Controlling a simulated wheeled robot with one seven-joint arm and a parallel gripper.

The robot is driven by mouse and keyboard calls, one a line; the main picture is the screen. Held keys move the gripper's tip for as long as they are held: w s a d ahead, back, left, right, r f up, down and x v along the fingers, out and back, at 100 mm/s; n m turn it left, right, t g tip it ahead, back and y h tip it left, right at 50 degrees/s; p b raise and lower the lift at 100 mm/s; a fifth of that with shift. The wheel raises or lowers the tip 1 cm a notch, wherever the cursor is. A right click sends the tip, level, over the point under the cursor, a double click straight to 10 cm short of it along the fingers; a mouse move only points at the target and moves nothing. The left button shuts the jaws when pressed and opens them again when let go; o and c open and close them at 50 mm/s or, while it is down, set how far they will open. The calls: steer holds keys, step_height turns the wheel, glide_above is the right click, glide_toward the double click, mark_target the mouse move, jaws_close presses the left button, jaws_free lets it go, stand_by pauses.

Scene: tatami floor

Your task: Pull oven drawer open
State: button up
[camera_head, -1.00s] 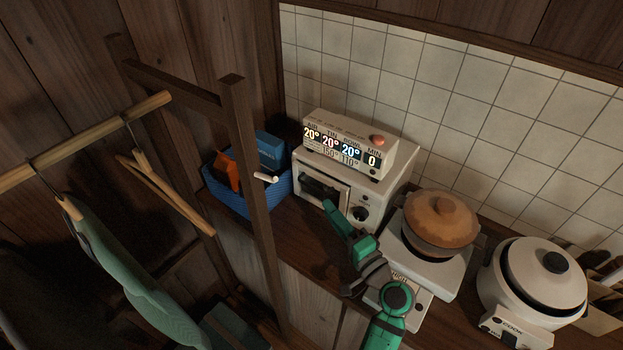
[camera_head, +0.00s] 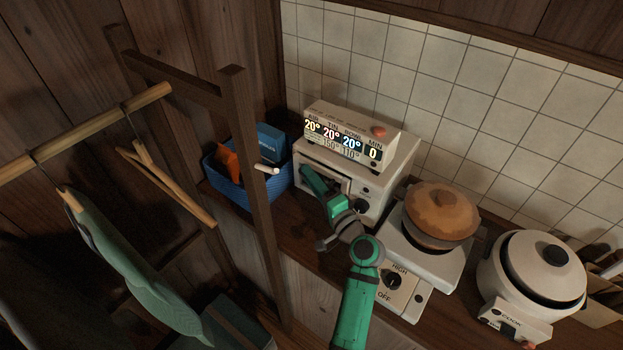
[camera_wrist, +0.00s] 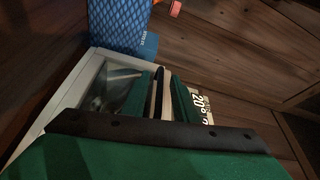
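The oven (camera_head: 392,160) is a small white box on the counter against the tiled wall, with a glass-fronted drawer or door facing me. My gripper (camera_head: 309,178) is at the oven's front in the head view and covers part of it. In the wrist view, the oven's pale front frame (camera_wrist: 66,97) surrounds a glass pane. My gripper (camera_wrist: 162,95) has its two green fingers apart there. A dark, narrow bar, apparently the handle (camera_wrist: 158,84), shows between them. I cannot tell whether either finger touches it.
A lit display box (camera_head: 350,133) sits on the oven. A blue basket (camera_head: 240,193) stands left of it. A stove (camera_head: 408,262) with a brown-lidded pot (camera_head: 440,212) and a rice cooker (camera_head: 533,275) are to the right. A wooden rack post (camera_head: 252,190) stands at left.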

steer(key=shift+c, duration=0.2)
steer(key=shift+d, duration=0.1)
jaws_close()
steer(key=shift+s, duration=0.1)
stand_by(0.9)
